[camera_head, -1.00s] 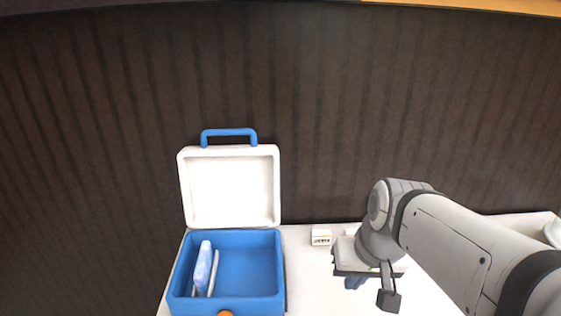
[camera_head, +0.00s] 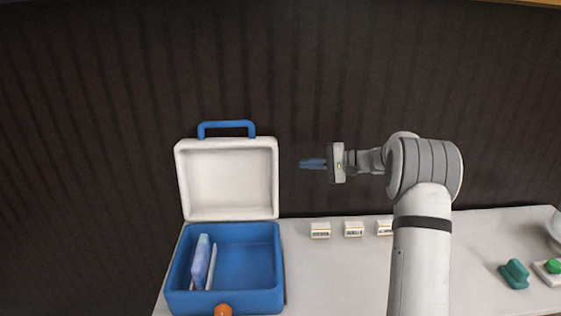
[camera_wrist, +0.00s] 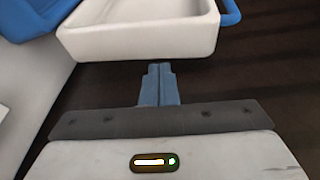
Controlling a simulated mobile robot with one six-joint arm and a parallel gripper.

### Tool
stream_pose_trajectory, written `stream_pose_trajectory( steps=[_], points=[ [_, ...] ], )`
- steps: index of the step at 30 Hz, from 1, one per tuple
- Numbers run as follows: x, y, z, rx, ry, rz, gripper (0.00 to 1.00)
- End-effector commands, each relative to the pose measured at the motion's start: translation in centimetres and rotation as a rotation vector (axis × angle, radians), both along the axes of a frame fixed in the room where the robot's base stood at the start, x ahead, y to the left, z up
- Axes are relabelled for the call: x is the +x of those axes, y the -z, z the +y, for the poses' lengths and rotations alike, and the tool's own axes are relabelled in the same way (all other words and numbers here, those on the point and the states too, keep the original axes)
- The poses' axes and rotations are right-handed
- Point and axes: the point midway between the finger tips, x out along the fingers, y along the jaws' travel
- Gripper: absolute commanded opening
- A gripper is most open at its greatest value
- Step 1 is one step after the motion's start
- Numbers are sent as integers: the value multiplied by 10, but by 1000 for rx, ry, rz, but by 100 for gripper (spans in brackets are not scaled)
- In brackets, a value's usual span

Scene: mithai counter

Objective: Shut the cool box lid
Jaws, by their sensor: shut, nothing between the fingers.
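The cool box (camera_head: 222,297) is blue and stands at the left of the counter. Its white lid (camera_head: 228,180) stands upright at the back, with a blue handle (camera_head: 227,126) on top. The lid's white rim also shows at the top of the wrist view (camera_wrist: 140,45), with the handle (camera_wrist: 231,10) at its upper right. My gripper (camera_head: 303,164) is shut and empty, pointing left, to the right of the lid at about its upper half. In the wrist view the fingertips (camera_wrist: 160,68) are close below the lid's edge; I cannot tell whether they touch it.
Inside the box lie a pale blue pack (camera_head: 200,262) and a thin white piece. An orange knob (camera_head: 223,310) is on its front. Small labelled white blocks (camera_head: 320,230) stand along the counter. A teal object (camera_head: 514,274) and a green button (camera_head: 553,266) are at right.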

Motion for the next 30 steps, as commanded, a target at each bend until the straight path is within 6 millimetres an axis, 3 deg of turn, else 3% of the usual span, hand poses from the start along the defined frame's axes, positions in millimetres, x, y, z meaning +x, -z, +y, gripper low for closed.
stream_pose_trajectory(
  steps=[3, 8, 21, 30],
  points=[
    [20, 10, -12, 76, 29, -24, 0],
    [31, 12, -14, 113, 44, -41, 0],
    [52, 15, 53, 114, 43, -40, 0],
    [60, 19, 76, 113, 47, -40, 0]
  ],
)
